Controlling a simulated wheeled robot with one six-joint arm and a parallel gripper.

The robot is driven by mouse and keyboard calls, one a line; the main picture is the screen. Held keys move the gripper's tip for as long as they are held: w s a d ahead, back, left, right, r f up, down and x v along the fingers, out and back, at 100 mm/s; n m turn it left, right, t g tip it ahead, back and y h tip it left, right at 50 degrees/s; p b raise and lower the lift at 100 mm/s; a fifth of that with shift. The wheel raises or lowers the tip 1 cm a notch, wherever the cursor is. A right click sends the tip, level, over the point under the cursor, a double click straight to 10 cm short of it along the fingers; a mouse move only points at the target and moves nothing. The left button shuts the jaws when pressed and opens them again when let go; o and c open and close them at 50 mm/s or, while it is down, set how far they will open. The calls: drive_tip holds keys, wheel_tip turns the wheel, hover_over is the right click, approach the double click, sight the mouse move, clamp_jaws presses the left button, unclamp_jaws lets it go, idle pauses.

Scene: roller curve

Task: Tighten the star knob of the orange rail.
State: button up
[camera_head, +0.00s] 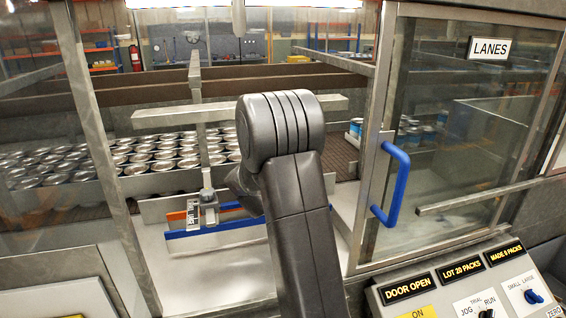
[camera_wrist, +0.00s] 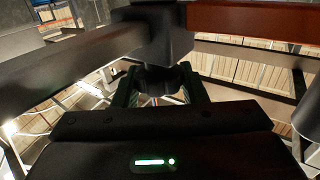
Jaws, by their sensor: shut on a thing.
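The orange rail (camera_head: 177,216) shows as a short stretch behind the door opening, mostly hidden by my arm and a grey bracket. In the wrist view, my gripper (camera_wrist: 160,92) points at a dark block (camera_wrist: 165,32). Its fingers are shut on a dark round knob (camera_wrist: 160,76) below that block, which I take to be the star knob. The knob's shape is mostly hidden in shadow and between the fingers. In the head view, my arm covers the gripper and the knob.
A blue rail (camera_head: 222,229) runs low beside the orange one. Grey (camera_wrist: 70,65) and red-brown (camera_wrist: 250,22) beams flank the block closely in the wrist view. Several cans (camera_head: 165,155) stand behind. The glass door with its blue handle (camera_head: 392,185) is right of my arm.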

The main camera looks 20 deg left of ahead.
drive_tip(key=shift+w+r, duration=0.1)
drive_tip(key=shift+r, duration=0.2)
drive_tip(key=o, duration=0.7)
drive_tip(key=shift+c, duration=0.2)
drive_tip(key=o, duration=0.3)
drive_tip(key=shift+f, duration=0.15)
wheel_tip(320, 180, up, 10)
drive_tip(key=shift+b, duration=0.3)
